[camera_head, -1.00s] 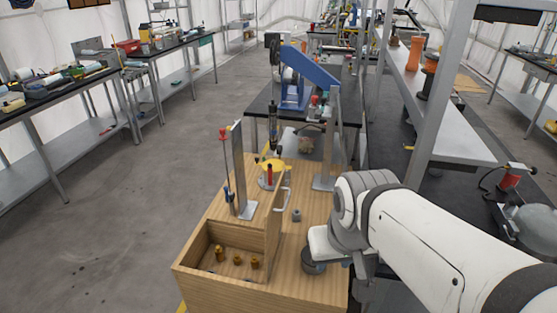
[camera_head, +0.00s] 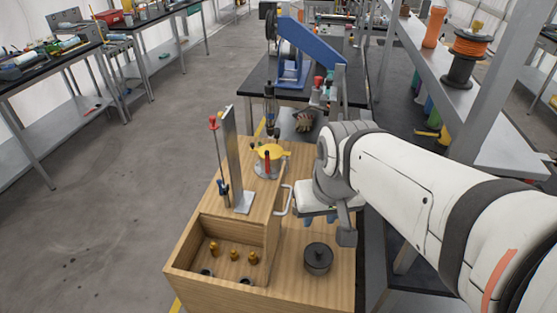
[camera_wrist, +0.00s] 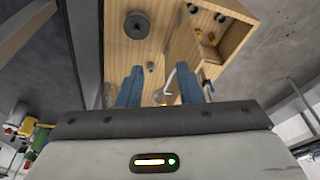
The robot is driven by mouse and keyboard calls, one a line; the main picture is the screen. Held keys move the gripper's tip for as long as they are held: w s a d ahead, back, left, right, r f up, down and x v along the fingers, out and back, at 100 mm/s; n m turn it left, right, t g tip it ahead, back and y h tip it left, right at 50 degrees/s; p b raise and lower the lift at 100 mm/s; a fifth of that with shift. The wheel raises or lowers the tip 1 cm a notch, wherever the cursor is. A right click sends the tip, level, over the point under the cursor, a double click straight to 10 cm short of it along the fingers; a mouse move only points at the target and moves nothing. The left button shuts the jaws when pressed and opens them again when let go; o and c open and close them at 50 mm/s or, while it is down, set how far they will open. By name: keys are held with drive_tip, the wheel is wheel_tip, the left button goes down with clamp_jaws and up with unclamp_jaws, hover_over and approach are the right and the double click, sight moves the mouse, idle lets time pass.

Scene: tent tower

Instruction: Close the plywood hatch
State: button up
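The plywood hatch (camera_head: 272,236) stands upright, open, along the right side of a compartment in the wooden box (camera_head: 335,288). Its pale bar handle (camera_head: 284,203) sticks out to the right near the top. My gripper (camera_head: 320,220) is just right of the handle, above the box top, its blue fingers partly hidden by its body. In the wrist view the fingers (camera_wrist: 160,72) are spread apart with nothing gripped. The handle (camera_wrist: 171,76) shows between them in the picture, seemingly beyond the fingertips; contact cannot be made out. The hatch also shows in the wrist view (camera_wrist: 182,45).
The open compartment holds several brass fittings (camera_head: 234,254). A round black knob (camera_head: 318,257) sits on the box top. A metal upright plate (camera_head: 236,165) and a yellow-topped fixture (camera_head: 268,158) stand behind. A shelf rack (camera_head: 450,115) is close on the right.

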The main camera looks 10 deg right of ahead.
drive_tip(key=w+f+m+g+y+b, duration=0.1)
drive_tip(key=w+f+m+b, duration=0.2)
drive_tip(key=w, duration=0.9)
drive_tip(key=m+g+y+b, duration=0.1)
drive_tip(key=b, duration=0.1)
approach(289, 200)
drive_tip(key=x, duration=0.7)
drive_tip(key=shift+a+f, duration=0.1)
drive_tip(key=shift+f, duration=0.25)
drive_tip(key=shift+c, duration=0.5)
clamp_jaws()
